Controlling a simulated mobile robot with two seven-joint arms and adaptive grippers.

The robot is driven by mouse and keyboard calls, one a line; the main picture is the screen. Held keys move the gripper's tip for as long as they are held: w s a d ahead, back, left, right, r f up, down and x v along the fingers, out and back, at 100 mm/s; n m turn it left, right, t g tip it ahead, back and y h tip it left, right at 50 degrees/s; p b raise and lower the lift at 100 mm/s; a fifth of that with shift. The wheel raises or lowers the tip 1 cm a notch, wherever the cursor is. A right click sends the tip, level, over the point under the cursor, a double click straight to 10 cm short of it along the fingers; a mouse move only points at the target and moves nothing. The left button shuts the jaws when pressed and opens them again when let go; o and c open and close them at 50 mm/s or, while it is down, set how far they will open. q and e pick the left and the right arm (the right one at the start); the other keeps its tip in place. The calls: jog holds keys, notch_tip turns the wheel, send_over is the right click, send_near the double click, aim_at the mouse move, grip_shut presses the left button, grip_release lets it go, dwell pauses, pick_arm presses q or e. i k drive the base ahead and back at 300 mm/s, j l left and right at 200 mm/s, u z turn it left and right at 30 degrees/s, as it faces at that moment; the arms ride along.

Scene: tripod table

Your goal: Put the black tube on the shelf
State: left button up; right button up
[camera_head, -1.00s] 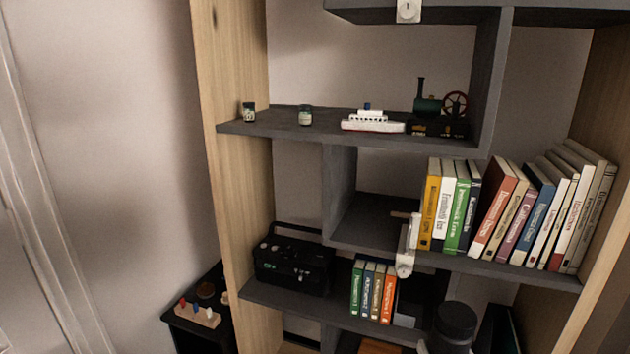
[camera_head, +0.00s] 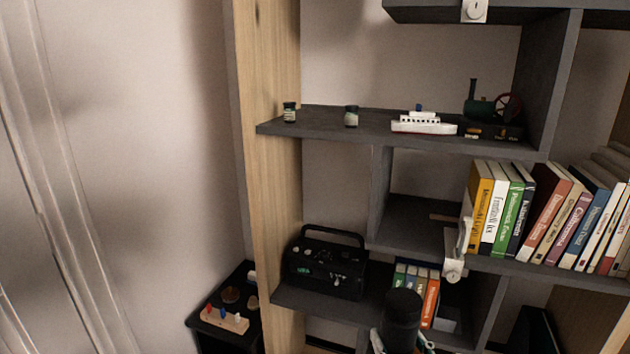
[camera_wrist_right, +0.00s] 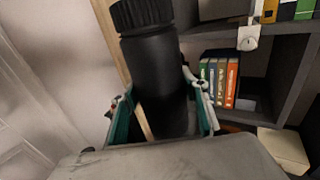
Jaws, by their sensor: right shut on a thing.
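The black tube (camera_head: 401,318) stands upright at the bottom of the head view, in front of the lower shelf. My right gripper (camera_head: 402,345) is shut on it from below, and its fingers show on either side of the tube. In the right wrist view the tube (camera_wrist_right: 160,85) has a ribbed cap and sits between the fingers of my right gripper (camera_wrist_right: 162,112). The grey shelf unit (camera_head: 345,128) with wooden sides stands behind it. My left gripper is not in view.
The upper board holds two small jars (camera_head: 351,116), a toy boat (camera_head: 424,123) and a model steam engine (camera_head: 487,110). A black radio (camera_head: 326,264) and several books (camera_head: 428,292) stand on the lower board. A row of books (camera_head: 540,215) fills the middle right. A small black table (camera_head: 200,322) stands left.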

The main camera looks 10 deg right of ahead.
aim_at(329, 119)
jog(key=i+j, duration=0.15)
jog(key=j, duration=0.25)
jog(key=i+j, duration=0.1)
jog(key=j, duration=0.3)
jog(key=i+j, duration=0.15)
jog(key=j, duration=0.25)
jog(key=i+j, duration=0.1)
jog(key=j, duration=0.3)
